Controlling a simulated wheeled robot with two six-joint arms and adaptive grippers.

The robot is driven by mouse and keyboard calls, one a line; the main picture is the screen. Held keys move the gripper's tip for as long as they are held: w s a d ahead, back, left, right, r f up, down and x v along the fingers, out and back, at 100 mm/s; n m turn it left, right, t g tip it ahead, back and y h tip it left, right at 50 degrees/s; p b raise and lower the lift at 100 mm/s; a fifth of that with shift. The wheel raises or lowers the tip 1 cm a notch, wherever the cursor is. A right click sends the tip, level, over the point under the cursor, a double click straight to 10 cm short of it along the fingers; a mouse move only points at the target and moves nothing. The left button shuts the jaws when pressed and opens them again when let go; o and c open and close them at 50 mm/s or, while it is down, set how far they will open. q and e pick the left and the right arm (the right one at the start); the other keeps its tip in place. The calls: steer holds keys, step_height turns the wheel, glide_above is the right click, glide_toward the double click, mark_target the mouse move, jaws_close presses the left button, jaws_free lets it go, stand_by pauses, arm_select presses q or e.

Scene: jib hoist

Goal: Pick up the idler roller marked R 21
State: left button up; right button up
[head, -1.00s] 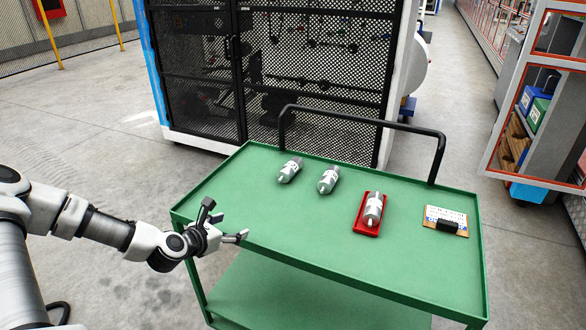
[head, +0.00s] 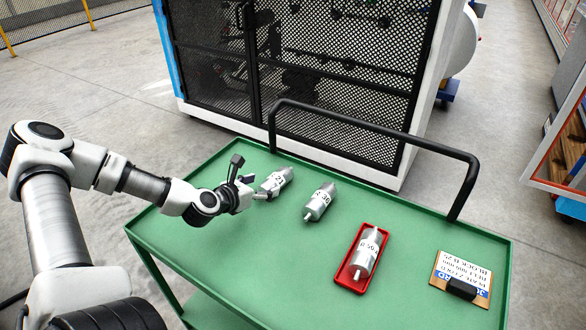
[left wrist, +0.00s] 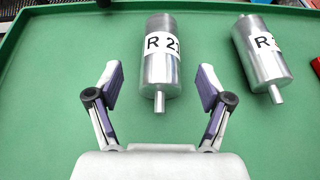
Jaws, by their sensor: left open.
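A silver idler roller (head: 276,181) with a white label lies at the far left of the green cart top. In the left wrist view this roller (left wrist: 162,62) reads "R 2" with a last character that is hard to read, like a 1. My left gripper (head: 252,182) is open beside its near end. In the wrist view the fingers stand apart on either side of its near shaft stub, not closed on it. A second silver roller (head: 319,203) lies to the right, its label partly turned away. My right gripper is not in view.
A third roller (head: 367,252) lies in a red tray (head: 340,277). A clipboard with a label card (head: 463,271) lies at the right. A black handle rail (head: 375,135) rises at the cart's back edge. The front of the green top is clear.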

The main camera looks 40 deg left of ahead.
mark_target(277, 180)
arm_select(q)
steer(key=shift+w+f+b, duration=0.35)
steer(key=shift+w+b, duration=0.05)
steer(key=shift+b, duration=0.65)
steer(key=shift+w+r+b, duration=0.1)
steer(key=shift+b, duration=0.2)
steer(key=b+x, duration=0.2)
steer(key=x, duration=0.3)
steer(key=shift+w, duration=0.4)
steer(key=c, duration=0.5)
jaws_close()
